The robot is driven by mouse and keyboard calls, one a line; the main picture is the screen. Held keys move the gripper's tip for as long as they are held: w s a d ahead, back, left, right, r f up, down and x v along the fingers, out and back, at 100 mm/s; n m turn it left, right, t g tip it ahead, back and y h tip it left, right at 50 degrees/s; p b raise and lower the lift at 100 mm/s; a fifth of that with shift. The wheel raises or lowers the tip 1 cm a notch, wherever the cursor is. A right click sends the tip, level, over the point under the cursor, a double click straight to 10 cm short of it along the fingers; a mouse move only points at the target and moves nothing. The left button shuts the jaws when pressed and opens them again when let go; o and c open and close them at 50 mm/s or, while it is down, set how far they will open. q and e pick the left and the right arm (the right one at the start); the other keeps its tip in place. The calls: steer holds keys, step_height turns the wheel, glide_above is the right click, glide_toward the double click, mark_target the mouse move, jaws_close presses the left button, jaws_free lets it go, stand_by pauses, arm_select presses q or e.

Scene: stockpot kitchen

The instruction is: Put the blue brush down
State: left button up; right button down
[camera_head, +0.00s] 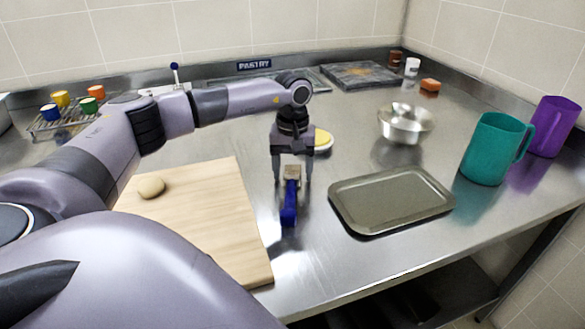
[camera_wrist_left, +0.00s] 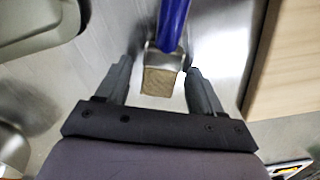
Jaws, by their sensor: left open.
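The blue brush (camera_head: 289,203) has a blue handle and a pale bristle end. It is on the steel counter between the wooden board and the dark tray, with its handle pointing toward the near edge. My left gripper (camera_head: 292,178) is above the bristle end, its fingers apart on either side of it. In the left wrist view the brush's blue handle (camera_wrist_left: 172,25) and tan bristles (camera_wrist_left: 158,81) lie between the open fingers, with gaps on both sides. My right gripper is not in view.
A wooden board (camera_head: 215,205) with a dough ball (camera_head: 151,187) is to the left. A dark tray (camera_head: 390,199) is close on the right. A teal jug (camera_head: 494,148), a purple jug (camera_head: 551,126) and a metal bowl (camera_head: 405,122) stand farther right. A yellow-topped round thing (camera_head: 323,139) is behind the gripper.

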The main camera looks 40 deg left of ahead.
arm_select(q)
step_height(320, 180, up, 12)
steer(key=shift+b, duration=0.3)
steer(key=shift+s, duration=0.1)
stand_by(0.6)
